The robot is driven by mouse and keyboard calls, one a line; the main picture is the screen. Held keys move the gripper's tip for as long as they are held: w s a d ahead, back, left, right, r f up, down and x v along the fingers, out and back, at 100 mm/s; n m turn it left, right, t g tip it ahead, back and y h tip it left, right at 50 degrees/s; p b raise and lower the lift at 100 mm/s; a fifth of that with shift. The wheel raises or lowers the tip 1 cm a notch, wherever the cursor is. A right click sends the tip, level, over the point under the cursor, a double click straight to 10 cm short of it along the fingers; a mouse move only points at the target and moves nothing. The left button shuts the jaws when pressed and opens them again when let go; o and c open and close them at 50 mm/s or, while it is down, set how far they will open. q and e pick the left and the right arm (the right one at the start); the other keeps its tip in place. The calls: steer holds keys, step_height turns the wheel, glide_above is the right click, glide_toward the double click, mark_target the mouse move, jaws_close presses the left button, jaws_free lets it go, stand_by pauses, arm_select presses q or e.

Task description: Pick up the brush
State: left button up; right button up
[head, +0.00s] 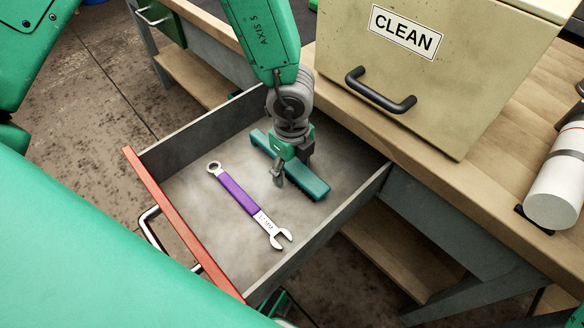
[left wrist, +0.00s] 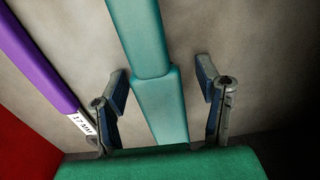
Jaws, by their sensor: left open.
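In the left wrist view the brush (left wrist: 159,100) passes between the two fingers. My left gripper (head: 292,165) is open over the middle of the brush, with one finger on each side and a visible gap to each. I cannot tell how far the fingertips are above the drawer floor. My right gripper is not in view.
A purple-handled wrench (head: 238,192) lies in the drawer left of the brush; it also shows in the left wrist view (left wrist: 38,55). The drawer's red front (head: 180,222) and grey walls surround both. A box labelled CLEAN (head: 440,75) stands on the wooden bench (head: 455,190).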

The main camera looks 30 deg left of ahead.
arm_select(q)
jaws_close()
steer(key=shift+r, duration=0.1)
